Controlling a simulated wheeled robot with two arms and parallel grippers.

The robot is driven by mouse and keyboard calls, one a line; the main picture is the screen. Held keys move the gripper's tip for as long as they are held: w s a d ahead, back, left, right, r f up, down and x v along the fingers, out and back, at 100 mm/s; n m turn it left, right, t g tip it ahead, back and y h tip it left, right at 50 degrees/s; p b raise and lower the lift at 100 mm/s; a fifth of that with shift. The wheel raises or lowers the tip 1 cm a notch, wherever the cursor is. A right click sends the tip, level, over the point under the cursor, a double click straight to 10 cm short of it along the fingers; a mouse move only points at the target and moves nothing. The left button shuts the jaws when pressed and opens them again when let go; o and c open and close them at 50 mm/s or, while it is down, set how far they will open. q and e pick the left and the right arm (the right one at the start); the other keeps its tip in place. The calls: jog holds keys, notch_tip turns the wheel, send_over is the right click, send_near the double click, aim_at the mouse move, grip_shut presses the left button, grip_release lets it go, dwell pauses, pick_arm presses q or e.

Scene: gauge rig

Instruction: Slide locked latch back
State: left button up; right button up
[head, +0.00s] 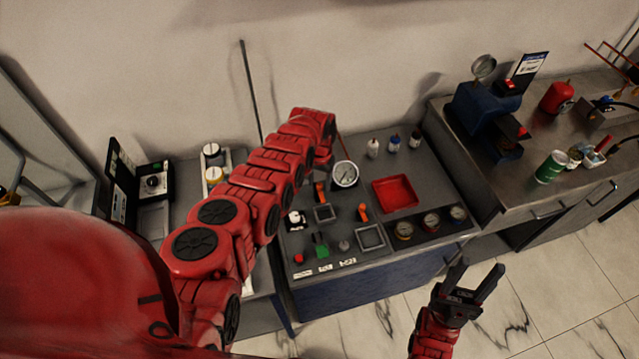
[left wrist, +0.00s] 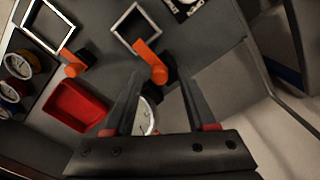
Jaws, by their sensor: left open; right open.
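Two orange latch handles stand on the grey rig top. The left one (head: 320,193) shows in the left wrist view (left wrist: 150,62) just beyond and between my fingertips, apart from them as far as I can tell. The right one (head: 363,212) also shows in the left wrist view (left wrist: 75,62), outside the fingers. I cannot tell which latch is locked. My left gripper (left wrist: 160,78) is open and empty above the rig; in the head view my arm mostly hides it. My right gripper (head: 477,272) is open and empty over the floor, in front of the rig.
Square frames (head: 325,212) (head: 370,237) lie in front of the latches. A white dial gauge (head: 345,174) stands behind the left latch. A red tray (head: 396,192) and several small gauges (head: 431,221) are to the right. Buttons (head: 299,259) line the front left. Bottles (head: 393,143) stand behind.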

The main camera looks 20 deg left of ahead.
pick_arm(q)
jog(key=shift+f, duration=0.1)
grip_shut()
dwell(1.4)
